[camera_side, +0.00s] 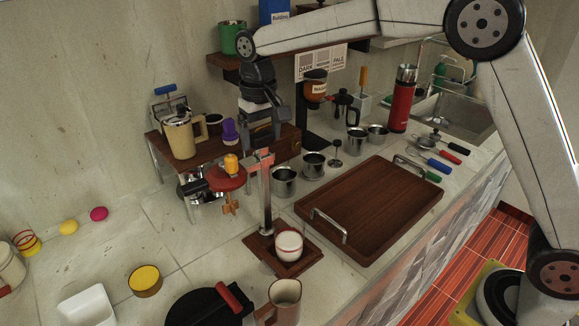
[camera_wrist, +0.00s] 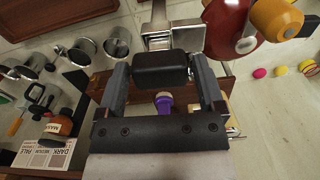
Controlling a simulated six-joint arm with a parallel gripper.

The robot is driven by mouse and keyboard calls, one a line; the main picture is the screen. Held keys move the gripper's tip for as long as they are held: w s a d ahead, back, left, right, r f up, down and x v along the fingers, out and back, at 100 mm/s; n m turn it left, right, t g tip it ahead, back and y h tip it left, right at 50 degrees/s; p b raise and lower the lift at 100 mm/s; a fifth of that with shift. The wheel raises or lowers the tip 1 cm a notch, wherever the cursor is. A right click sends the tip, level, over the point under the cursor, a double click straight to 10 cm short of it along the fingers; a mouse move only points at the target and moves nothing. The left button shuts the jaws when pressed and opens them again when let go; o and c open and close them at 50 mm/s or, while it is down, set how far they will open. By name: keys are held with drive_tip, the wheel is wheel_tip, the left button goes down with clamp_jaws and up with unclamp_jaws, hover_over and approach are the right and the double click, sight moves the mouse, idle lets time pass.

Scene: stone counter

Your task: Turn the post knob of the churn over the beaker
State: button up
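The churn has a metal post (camera_side: 265,200) on a wooden base. The arm points left, away from the white beaker (camera_side: 288,244) on the base. In the wrist view, the black post knob (camera_wrist: 160,69) sits between the fingertips of my gripper (camera_wrist: 161,62), beside the metal clamp. Narrow gaps seem to show at its sides.
A wooden shelf (camera_side: 170,142) with a cream jug (camera_side: 180,138) and a purple-topped jar (camera_side: 230,131) stands behind. Metal cups (camera_side: 284,182) and a wooden tray (camera_side: 370,205) are to the right. A terracotta jug (camera_side: 286,298) and black pan (camera_side: 200,308) stand in front.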

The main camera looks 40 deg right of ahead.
clamp_jaws()
drive_tip(key=shift+n, duration=0.5)
drive_tip(key=n, duration=1.3)
drive_tip(key=shift+r, duration=0.1)
drive_tip(key=n, duration=0.5)
idle(0.4)
drive_tip(key=shift+o, duration=1.5)
unclamp_jaws()
